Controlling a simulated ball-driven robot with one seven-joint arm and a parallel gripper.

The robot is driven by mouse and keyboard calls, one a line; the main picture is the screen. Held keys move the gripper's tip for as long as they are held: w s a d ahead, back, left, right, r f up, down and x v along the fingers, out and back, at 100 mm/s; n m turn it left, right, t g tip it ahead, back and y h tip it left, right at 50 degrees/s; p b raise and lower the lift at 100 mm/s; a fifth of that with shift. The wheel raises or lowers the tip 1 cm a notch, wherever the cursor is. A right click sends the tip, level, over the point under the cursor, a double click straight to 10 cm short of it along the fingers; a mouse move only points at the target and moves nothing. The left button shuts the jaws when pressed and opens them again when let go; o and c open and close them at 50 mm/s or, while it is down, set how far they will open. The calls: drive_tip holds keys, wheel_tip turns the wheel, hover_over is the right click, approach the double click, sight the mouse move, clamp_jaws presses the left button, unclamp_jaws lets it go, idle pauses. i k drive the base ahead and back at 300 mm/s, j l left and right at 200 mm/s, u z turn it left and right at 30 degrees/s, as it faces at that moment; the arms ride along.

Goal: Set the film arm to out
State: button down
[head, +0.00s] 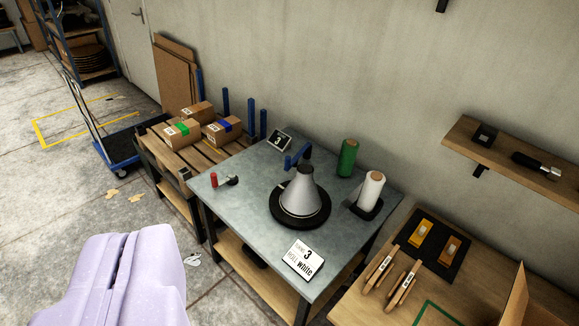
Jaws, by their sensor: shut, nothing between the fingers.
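A small blue arm (298,157), which looks like the film arm, stands behind the grey cone (299,192) on the metal-topped table. Its blue end points left and its dark end is at the right, partly behind the cone tip. The cone sits on a round black turntable (300,220). A white roll (371,189) stands on a dark holder to the right, and a green roll (347,158) stands behind it. My lavender gripper (119,248) is at the lower left, shut and empty, apart from the table.
A red-handled lever (214,180) stands at the table's left side. A card (303,261) reads "3" and "roll white"; a small sign (279,140) shows 3. A wooden bench (460,298) is at right.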

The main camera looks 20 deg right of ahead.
sight(288, 163)
drive_tip(key=i+j+z, duration=0.2)
drive_tip(key=i, duration=0.45)
drive_tip(key=i+j+z, duration=0.25)
drive_tip(key=i, duration=0.4)
drive_tip(key=i+j+z, duration=0.2)
drive_tip(key=i+j, duration=0.15)
drive_tip(key=i, duration=0.25)
drive_tip(key=i+j+z, duration=0.2)
drive_tip(key=i+j, duration=0.25)
drive_tip(key=i, duration=0.15)
